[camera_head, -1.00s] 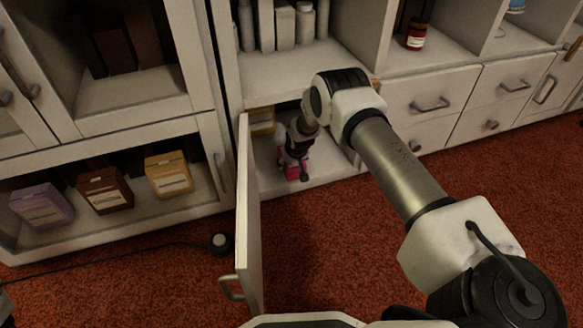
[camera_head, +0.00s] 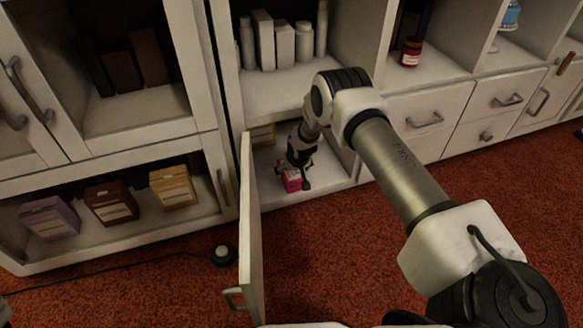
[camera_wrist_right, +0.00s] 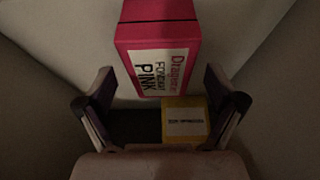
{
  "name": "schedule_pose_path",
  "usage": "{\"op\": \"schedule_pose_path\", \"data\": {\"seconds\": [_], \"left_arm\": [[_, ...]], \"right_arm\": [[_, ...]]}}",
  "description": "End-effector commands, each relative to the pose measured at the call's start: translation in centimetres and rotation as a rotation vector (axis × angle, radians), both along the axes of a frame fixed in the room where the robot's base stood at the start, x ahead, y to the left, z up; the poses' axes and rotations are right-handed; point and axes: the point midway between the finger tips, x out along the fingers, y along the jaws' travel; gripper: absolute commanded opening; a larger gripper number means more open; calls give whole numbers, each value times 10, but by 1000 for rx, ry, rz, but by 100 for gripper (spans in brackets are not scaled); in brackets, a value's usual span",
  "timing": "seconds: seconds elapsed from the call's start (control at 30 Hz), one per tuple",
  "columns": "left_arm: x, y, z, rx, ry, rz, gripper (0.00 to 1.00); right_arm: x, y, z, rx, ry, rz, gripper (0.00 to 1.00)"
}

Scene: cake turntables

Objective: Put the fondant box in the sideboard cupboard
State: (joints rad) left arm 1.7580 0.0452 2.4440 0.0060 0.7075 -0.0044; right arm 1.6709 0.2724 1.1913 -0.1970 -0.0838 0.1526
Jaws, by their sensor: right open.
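The pink fondant box (camera_head: 291,181) stands on the floor of the low sideboard cupboard (camera_head: 325,172), whose door (camera_head: 250,230) is swung open. My right gripper (camera_head: 303,178) reaches into the cupboard at the box and partly covers it in the head view. In the right wrist view the box (camera_wrist_right: 160,45), labelled "Dragée fondant pink", lies ahead of the spread fingers of the gripper (camera_wrist_right: 158,80), with a visible gap on each side. The gripper is open and holds nothing. My left gripper is not in view.
A yellow box (camera_head: 262,135) stands deeper in the cupboard; it also shows in the wrist view (camera_wrist_right: 186,120). Purple (camera_head: 49,218), brown (camera_head: 111,202) and yellow (camera_head: 173,187) boxes sit on the left low shelf. A round black-and-white device (camera_head: 222,254) with a cable lies on the red carpet.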

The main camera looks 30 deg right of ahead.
Motion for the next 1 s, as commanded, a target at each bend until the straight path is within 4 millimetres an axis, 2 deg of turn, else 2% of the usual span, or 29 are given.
{"op": "schedule_pose_path", "data": {"seconds": [0.03,0.27,0.4,0.57,0.77,0.87,0.97,1.0], "left_arm": [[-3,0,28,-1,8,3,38],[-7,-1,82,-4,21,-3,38],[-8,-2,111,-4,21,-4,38],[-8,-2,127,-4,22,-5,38],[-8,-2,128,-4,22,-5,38],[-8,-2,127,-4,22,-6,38],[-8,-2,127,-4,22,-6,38],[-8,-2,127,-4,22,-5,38]], "right_arm": [[-5,1,24,0,2,1,93],[-18,5,56,1,3,1,93],[-24,6,68,1,3,0,93],[-28,7,72,1,2,0,93],[-31,9,69,4,4,1,93],[-52,28,62,27,31,19,93],[-109,70,53,77,93,58,93],[-142,90,52,98,124,77,93]]}}
